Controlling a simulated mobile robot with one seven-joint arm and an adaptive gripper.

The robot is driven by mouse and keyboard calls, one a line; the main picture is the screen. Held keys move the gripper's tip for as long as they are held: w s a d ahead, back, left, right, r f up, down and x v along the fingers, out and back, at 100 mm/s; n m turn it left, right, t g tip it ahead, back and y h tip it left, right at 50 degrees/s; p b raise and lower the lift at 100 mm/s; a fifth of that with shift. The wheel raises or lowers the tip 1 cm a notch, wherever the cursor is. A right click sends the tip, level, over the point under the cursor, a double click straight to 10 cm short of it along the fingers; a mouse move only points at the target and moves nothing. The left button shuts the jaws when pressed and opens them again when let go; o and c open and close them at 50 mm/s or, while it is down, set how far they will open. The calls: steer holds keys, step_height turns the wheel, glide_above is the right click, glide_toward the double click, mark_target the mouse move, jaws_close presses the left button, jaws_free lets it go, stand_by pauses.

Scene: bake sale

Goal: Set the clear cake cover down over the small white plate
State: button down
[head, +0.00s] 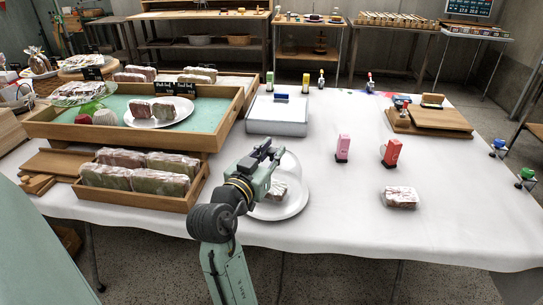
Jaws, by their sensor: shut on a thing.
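The small white plate (295,207) lies on the white tablecloth at the front middle, with a wrapped baked item (278,190) on it. The clear cake cover (291,168) is a see-through dome over the plate, around the item. I cannot tell whether its rim touches the plate. My gripper (268,151) is at the top of the dome, shut on it; the grip itself is partly hidden. My arm hides the plate's left side.
Wooden trays of wrapped loaves (137,178) stand close on the left. A white box (277,117) is behind the plate. Pink (343,148) and red (391,152) items and a wrapped bake (400,197) stand to the right. The cloth between is clear.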

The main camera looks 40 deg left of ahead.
steer(key=shift+f, duration=0.9)
steer(key=c, duration=1.4)
jaws_free()
